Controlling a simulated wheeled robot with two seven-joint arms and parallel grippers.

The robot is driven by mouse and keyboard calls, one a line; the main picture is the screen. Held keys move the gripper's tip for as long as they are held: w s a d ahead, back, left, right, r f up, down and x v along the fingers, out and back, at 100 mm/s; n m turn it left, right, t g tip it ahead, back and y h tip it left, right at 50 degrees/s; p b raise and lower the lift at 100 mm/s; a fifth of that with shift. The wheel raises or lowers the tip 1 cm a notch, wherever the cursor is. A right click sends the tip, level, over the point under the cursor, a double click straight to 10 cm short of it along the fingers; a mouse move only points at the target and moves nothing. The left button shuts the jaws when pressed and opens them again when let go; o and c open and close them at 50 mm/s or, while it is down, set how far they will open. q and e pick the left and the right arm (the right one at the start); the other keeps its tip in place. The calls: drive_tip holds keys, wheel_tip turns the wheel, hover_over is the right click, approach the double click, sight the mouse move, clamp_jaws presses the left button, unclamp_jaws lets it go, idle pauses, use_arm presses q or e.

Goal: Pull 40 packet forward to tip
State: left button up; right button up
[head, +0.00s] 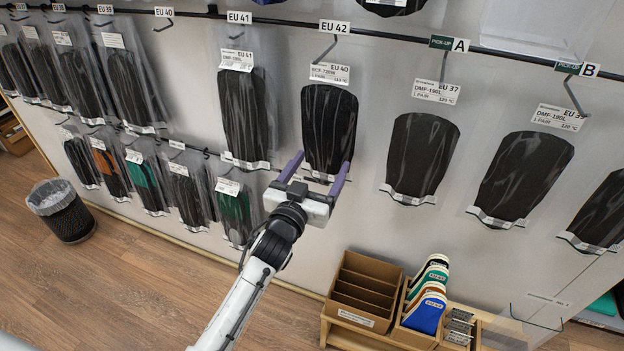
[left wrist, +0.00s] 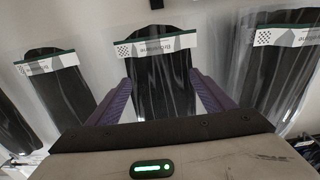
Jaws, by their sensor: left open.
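The EU 40 packet (head: 328,118) hangs from the hook under the EU 42 sign, a clear bag with dark insoles and a white label. My left gripper (head: 317,165) is open, with its two purple fingers on either side of the packet's lower part. In the left wrist view the packet (left wrist: 160,90) hangs between the fingers (left wrist: 163,95), its label strip above them. I cannot tell whether the fingers touch it. My right gripper is not in view.
An EU 41 packet (head: 243,115) hangs to the left and an EU 37 packet (head: 420,150) to the right. Below stand a cardboard divider box (head: 362,290) and a box with coloured insoles (head: 425,300). A wire bin (head: 64,212) stands on the floor at left.

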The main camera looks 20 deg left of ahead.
use_arm(q)
drive_tip(key=shift+w, duration=0.75)
drive_tip(key=shift+c, duration=0.4)
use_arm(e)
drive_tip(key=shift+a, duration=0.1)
